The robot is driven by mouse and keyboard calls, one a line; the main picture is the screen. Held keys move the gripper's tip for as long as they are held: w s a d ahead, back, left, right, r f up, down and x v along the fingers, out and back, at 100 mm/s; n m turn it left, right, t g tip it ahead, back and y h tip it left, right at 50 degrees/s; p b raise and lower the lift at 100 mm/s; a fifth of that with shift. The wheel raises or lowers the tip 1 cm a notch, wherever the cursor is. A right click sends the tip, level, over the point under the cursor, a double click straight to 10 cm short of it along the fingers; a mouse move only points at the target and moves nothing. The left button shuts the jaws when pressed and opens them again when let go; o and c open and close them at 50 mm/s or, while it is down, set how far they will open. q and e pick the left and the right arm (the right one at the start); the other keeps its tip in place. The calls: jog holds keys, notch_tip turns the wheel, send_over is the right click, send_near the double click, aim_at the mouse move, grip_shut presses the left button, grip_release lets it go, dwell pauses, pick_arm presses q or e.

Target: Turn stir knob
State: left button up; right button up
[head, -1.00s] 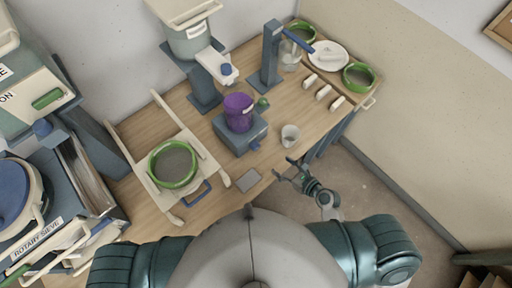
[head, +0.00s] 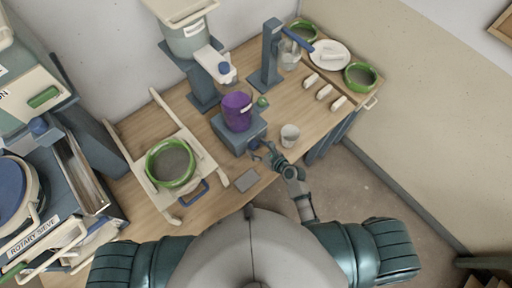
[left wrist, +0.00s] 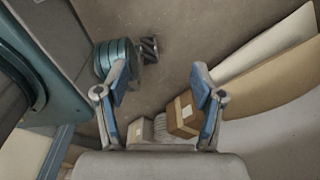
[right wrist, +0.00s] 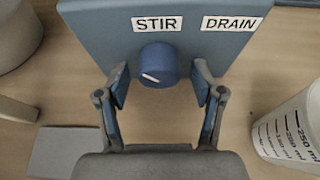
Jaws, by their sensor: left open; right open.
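The blue stir knob (right wrist: 158,65) sits on the front of a blue-grey base (head: 231,137) under the STIR label (right wrist: 156,24). Its white pointer line slants toward the left. A purple bucket (head: 237,112) stands on the base. My right gripper (right wrist: 160,88) is open, with its fingertips on either side of the knob and gaps showing between them and it. In the head view the right gripper (head: 262,148) is at the base's front and hides the knob. My left gripper (left wrist: 160,80) is open and empty over the floor.
A white measuring cup (head: 290,135) stands close right of the right gripper. A grey tile (head: 246,180) lies in front. A green-rimmed sieve (head: 170,163) rests on a frame at left. White blocks and a plate (head: 330,54) lie farther right.

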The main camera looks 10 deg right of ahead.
jog(key=shift+d, duration=0.55)
jog(key=c, duration=0.7)
jog(key=shift+a, duration=0.15)
jog(key=c, duration=0.4)
jog(key=shift+s+a+r, duration=0.1)
jog(key=shift+a+r, duration=0.05)
jog(key=shift+a, duration=0.45)
jog(key=shift+d, duration=0.25)
jog(key=shift+p, duration=0.3)
jog(key=shift+a+r+n+t+h+p, duration=0.15)
jog(key=shift+n+t+h+p, duration=0.15)
jog(key=shift+n+p, duration=0.7)
jog(key=shift+p, duration=0.05)
jog(key=shift+f+n+t+h+p, duration=0.2)
jog(key=shift+n+t+h+p, duration=0.1)
jog(key=shift+n+t+h, duration=0.3)
pick_arm(q)
jog(key=shift+d+r, duration=0.3)
jog(key=shift+r, duration=0.3)
jog(key=shift+d+r, duration=0.25)
jog(key=shift+r, duration=0.35)
jog(key=shift+d+r, duration=0.3)
jog(key=shift+r, duration=0.3)
pick_arm(e)
jog(key=shift+n+t+h, duration=0.3)
jog(key=shift+n, duration=0.4)
jog(key=shift+f, duration=0.1)
